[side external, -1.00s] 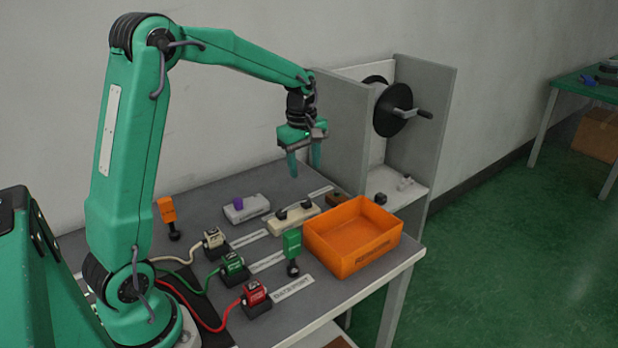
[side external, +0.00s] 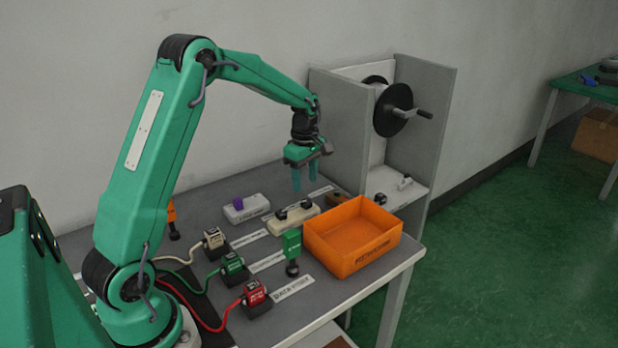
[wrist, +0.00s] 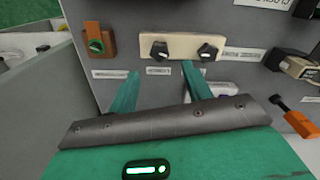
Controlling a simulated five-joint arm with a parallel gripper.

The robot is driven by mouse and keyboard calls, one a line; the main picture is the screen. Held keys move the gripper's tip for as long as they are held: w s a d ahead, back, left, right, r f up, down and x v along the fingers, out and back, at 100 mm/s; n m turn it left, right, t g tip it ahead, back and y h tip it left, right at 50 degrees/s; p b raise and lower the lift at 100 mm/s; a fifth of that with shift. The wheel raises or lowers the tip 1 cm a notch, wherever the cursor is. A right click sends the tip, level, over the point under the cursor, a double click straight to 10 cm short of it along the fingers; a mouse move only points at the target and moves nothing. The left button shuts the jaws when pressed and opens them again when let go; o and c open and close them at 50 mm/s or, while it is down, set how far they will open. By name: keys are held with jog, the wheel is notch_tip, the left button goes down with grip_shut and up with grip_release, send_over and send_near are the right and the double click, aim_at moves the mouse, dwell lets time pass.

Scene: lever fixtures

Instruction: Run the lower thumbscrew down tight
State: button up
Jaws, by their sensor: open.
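A cream block (side external: 293,220) on the bench bears two dark knobs, a near-left knob (side external: 280,215) and a far-right knob (side external: 306,203), that may be thumbscrews. I cannot tell which counts as the lower one or how tight either sits. In the wrist view the block (wrist: 183,47) lies just beyond my fingertips, with one knob (wrist: 159,50) left and the other (wrist: 207,53) right. My gripper (side external: 305,185) is open, pointing down above the bench near this block, with nothing between its fingers. The wrist view shows its spread green fingers (wrist: 160,70).
An orange bin (side external: 350,263) stands right of the block. A brown block (wrist: 98,42) sits beside it. A grey block with a purple knob (side external: 238,203) is to the left. Cabled plugs (side external: 233,266) and an upright green handle (side external: 292,244) stand nearer. A grey cabinet with a crank (side external: 423,114) rises behind.

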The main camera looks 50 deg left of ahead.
aim_at(305, 200)
jog(key=shift+f, duration=3)
jog(key=c, duration=1)
jog(key=shift+o, duration=0.2)
